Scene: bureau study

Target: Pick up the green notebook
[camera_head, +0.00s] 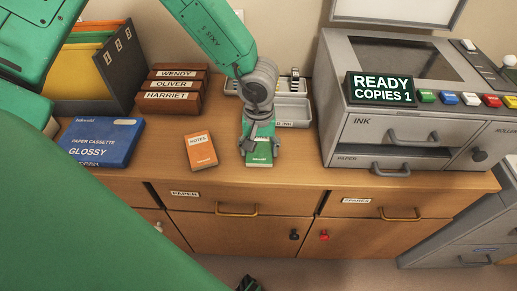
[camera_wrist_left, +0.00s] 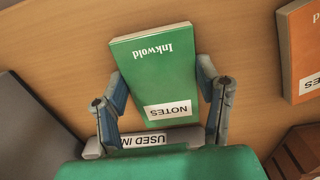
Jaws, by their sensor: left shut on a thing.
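The green notebook (camera_head: 259,158) is on the wooden cabinet top, in front of the grey tray, with its upper part hidden by my left gripper (camera_head: 257,140). In the left wrist view, the green notebook (camera_wrist_left: 158,75) lies between the two fingers of my left gripper (camera_wrist_left: 160,92), with its white "NOTES" label toward the palm. The fingers are shut on its two long sides. I cannot tell whether it is lifted clear of the wood. My right gripper is not seen.
An orange notebook (camera_head: 200,150) lies to the left, and a blue paper box (camera_head: 100,140) further left. Brown labelled boxes (camera_head: 174,92) stand behind. A grey tray (camera_head: 293,110) sits right behind the gripper. A grey copier (camera_head: 400,125) stands at the right. Bare wood lies between.

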